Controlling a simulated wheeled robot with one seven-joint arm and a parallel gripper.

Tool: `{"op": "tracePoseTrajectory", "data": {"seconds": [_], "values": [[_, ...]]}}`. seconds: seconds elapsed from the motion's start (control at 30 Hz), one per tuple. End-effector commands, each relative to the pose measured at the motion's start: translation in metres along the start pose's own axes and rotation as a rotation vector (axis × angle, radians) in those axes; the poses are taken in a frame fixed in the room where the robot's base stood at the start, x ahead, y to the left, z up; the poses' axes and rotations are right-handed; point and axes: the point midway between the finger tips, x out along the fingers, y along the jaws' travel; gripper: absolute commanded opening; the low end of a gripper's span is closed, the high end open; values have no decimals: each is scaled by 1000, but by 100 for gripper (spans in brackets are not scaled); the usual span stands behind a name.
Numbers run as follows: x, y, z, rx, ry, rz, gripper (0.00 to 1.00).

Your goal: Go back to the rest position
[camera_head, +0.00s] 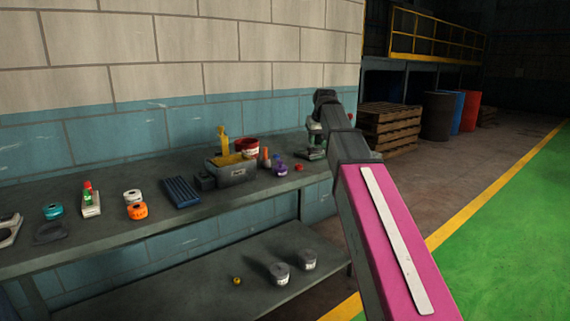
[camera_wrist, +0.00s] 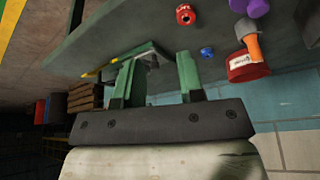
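My gripper (camera_wrist: 158,66) is at the right end of the workbench (camera_head: 110,232). Its two green fingers stand apart in the wrist view, with nothing seen held between them. In the head view my arm hides much of the gripper (camera_head: 314,138). A dark green, flat item (camera_head: 312,155) lies on the bench just below it. In the wrist view a greenish piece (camera_wrist: 148,50) shows behind the fingers; I cannot tell whether they touch it.
A grey box (camera_head: 232,172), a red tub (camera_head: 246,145), a blue ribbed tray (camera_head: 181,192) and several small containers stand on the bench. Two grey tins (camera_head: 279,272) are on the lower shelf. Pallets (camera_head: 390,130) and barrels stand behind. The green floor (camera_head: 510,225) at right is clear.

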Motion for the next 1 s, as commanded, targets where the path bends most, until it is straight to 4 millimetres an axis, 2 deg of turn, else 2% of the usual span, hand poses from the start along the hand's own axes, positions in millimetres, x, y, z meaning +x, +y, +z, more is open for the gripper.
{"op": "tracePoseTrajectory", "data": {"seconds": [0.37,0.57,0.67,0.77,1.0], "values": [[42,4,31,22,-33,3,36],[78,6,61,41,-64,6,36],[102,8,84,55,-85,8,36],[132,9,114,72,-114,10,36],[198,12,194,117,-183,20,36]]}}
